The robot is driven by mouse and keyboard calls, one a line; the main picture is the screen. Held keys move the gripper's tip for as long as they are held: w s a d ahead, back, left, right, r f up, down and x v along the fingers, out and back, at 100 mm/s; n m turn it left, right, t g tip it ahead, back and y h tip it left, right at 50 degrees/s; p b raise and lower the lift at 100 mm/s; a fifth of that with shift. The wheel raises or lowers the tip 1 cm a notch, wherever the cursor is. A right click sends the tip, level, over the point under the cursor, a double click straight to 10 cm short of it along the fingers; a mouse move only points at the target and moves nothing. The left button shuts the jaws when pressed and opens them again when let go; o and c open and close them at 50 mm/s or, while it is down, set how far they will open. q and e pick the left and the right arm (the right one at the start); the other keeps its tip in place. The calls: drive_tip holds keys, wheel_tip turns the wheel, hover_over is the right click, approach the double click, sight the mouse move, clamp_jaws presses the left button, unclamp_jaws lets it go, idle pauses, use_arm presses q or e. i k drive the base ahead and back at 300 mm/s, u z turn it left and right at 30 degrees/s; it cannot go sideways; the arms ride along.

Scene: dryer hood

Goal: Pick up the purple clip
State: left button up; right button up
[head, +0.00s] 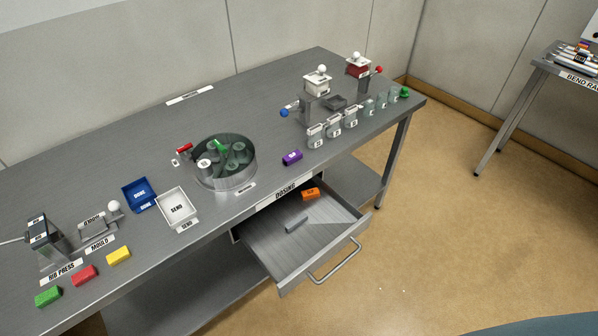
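The purple clip (292,158) is a small block with a pale mark on its top. It lies on the grey table near the front edge, just above the DOSING label. It stands apart from the round container and the glass jars, with bare table around it. Neither of my grippers shows in the head view.
A round container (224,180) stands left of the clip and lettered jars (316,137) stand right. The drawer (281,257) below is open, holding an orange block (310,194) and a grey piece (296,223). White (180,225) and blue (139,184) trays sit further left.

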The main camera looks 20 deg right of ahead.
sight(290, 158)
drive_tip(key=u, duration=0.1)
drive_tip(key=k, duration=0.2)
drive_tip(key=z, duration=1.05)
drive_tip(key=i, duration=0.7)
drive_tip(key=u, duration=0.35)
